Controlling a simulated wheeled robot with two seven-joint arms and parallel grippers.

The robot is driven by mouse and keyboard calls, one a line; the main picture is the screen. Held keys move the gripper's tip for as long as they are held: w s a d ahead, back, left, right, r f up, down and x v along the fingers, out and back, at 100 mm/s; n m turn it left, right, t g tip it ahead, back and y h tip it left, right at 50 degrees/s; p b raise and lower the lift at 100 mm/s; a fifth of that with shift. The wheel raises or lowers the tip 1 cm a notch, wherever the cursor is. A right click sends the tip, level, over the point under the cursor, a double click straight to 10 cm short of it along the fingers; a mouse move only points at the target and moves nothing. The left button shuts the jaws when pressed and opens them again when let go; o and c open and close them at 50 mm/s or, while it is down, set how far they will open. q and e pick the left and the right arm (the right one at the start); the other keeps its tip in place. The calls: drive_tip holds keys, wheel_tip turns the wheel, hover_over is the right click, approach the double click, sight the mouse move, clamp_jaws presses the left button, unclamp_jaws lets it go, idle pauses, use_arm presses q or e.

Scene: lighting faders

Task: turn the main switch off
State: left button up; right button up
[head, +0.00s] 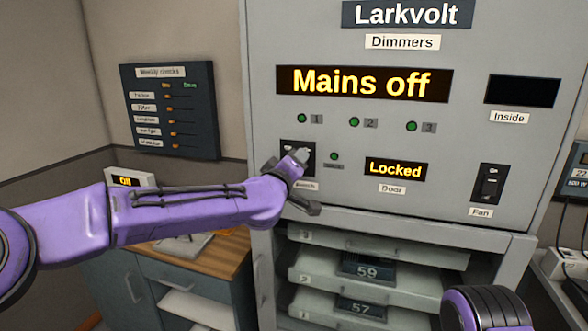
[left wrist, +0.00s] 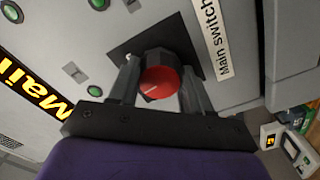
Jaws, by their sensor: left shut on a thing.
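The main switch is a round red knob (left wrist: 165,84) on a black square plate (left wrist: 150,40), with a "Main switch" label (left wrist: 215,38) beside it in the left wrist view. My left gripper (head: 297,160) is shut on the knob, one finger on each side of it. In the head view the gripper hides the knob, and only part of its black plate (head: 287,148) shows. The large display (head: 365,84) on the grey cabinet reads "Mains off" in yellow. My right gripper is out of view; only part of my right arm shows at the bottom right.
The door display (head: 396,169) reads "Locked". A black fan switch (head: 489,184) sits to its right. Open slots with dimmer drawers (head: 367,269) lie below the panel. A wooden-topped bench (head: 215,256) stands left of the cabinet, under a dark checks board (head: 170,110).

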use_arm(q)
drive_tip(key=shift+n+b, duration=1.35)
drive_tip(key=shift+n, duration=2.45)
drive_tip(key=shift+r, duration=0.1)
drive_tip(key=o, duration=1.1)
drive_tip(key=shift+c, duration=0.2)
drive_tip(key=b+v, duration=0.4)
drive_tip(key=v, duration=0.6)
drive_tip(key=shift+s, duration=0.25)
